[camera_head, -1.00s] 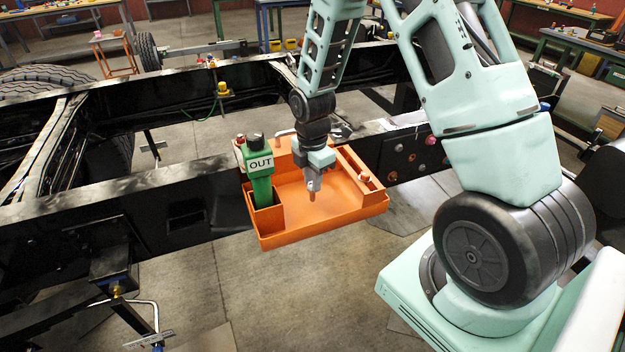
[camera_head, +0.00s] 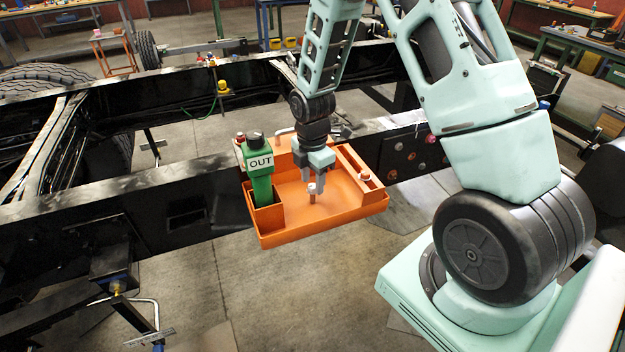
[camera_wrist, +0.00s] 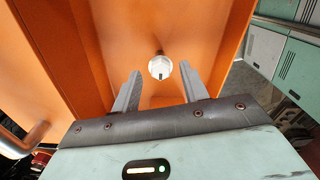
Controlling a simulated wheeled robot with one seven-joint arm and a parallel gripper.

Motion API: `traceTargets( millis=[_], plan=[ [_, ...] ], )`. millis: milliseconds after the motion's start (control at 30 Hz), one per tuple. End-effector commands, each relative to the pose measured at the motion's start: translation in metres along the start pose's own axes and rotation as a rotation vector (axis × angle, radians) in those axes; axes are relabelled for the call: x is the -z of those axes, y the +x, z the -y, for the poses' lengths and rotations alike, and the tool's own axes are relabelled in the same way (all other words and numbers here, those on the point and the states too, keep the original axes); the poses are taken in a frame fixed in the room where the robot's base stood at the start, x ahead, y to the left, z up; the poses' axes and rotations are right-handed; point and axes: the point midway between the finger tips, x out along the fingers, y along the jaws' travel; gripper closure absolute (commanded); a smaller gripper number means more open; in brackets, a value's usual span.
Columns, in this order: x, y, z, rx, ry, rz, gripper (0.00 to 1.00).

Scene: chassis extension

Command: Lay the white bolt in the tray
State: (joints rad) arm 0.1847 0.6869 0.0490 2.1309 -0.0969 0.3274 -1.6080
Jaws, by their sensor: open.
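The white-headed bolt (camera_head: 312,190) is upright inside the orange tray (camera_head: 325,232), head up, with its brownish shank below. My gripper (camera_head: 313,187) is open around the bolt's head, with a finger to either side. In the wrist view the white head (camera_wrist: 160,67) shows just beyond the tips of the two spread fingers (camera_wrist: 161,88), with clear gaps on both sides. I cannot tell whether the shank's lower end touches the tray floor.
The black chassis rail (camera_head: 150,195) runs behind the tray. The tray floor around the bolt looks clear.

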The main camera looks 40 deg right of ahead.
Motion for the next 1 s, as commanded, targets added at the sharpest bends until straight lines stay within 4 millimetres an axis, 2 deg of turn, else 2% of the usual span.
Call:
traceTargets(
  millis=[167,400,533,700,1000],
  plan=[
    [-0.001,-0.029,-0.002,-0.008,0.003,0.001,0.56],
    [-0.001,-0.079,-0.001,-0.008,0.002,0.001,0.56],
    [0.0,-0.1,-0.001,-0.006,0.002,0.001,0.56],
    [-0.001,-0.113,0.0,-0.003,0.002,0.001,0.56],
    [0.0,-0.116,0.0,-0.001,0.001,0.0,0.56]
  ],
)
